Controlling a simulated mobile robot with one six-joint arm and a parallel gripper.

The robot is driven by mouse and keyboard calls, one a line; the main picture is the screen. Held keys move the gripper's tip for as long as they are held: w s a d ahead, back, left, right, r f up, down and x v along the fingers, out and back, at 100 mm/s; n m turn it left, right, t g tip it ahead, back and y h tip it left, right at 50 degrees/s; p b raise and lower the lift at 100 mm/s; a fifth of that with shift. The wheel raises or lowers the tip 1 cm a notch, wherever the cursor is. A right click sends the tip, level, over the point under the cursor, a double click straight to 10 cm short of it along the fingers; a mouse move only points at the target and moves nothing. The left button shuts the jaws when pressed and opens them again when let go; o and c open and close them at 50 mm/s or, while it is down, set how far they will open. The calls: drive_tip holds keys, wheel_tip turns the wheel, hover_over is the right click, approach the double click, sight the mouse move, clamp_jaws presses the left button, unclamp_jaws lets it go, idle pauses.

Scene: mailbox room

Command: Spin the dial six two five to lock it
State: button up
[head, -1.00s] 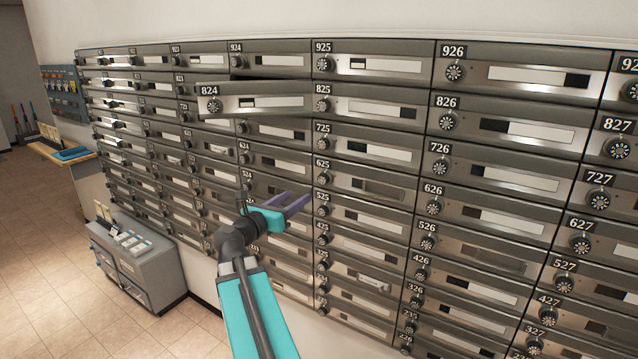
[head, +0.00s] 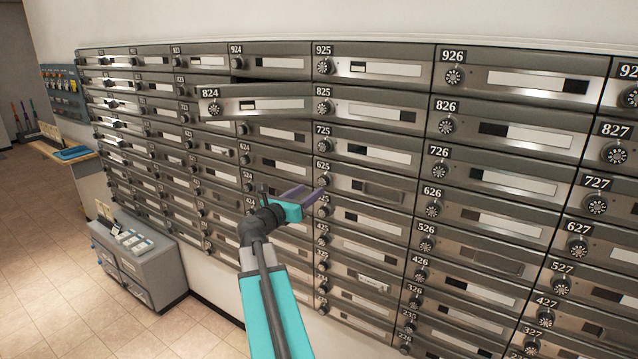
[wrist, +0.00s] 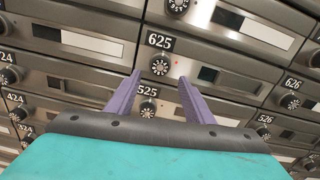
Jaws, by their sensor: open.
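Mailbox 625 is a grey metal door in the wall of boxes, and its black round dial (head: 323,181) sits under the number plate in the head view. In the wrist view the 625 dial (wrist: 160,65) lies just past and between my fingertips, with a small red light beside it. My gripper (head: 312,193) has purple fingers, is open and empty, and points at the wall just in front of this dial. The 525 dial (wrist: 148,108) shows between the fingers in the wrist view, below 625. I cannot tell any touch.
Door 824 (head: 258,103) stands swung out from the wall at upper left. Dials of neighbouring boxes, such as 626 (head: 432,211), stick out all around. A grey cabinet (head: 140,262) stands on the floor at left, with open tiled floor beside it.

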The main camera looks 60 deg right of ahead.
sight(322, 183)
drive_tip(key=shift+d+p, duration=0.85)
drive_tip(key=shift+d, duration=2.5)
drive_tip(key=c, duration=0.9)
drive_tip(key=shift+d, duration=0.1)
drive_tip(key=shift+c, duration=0.8)
drive_tip(key=shift+f+m+b, duration=0.1)
drive_tip(key=shift+m+b, duration=0.2)
drive_tip(key=shift+b, duration=0.3)
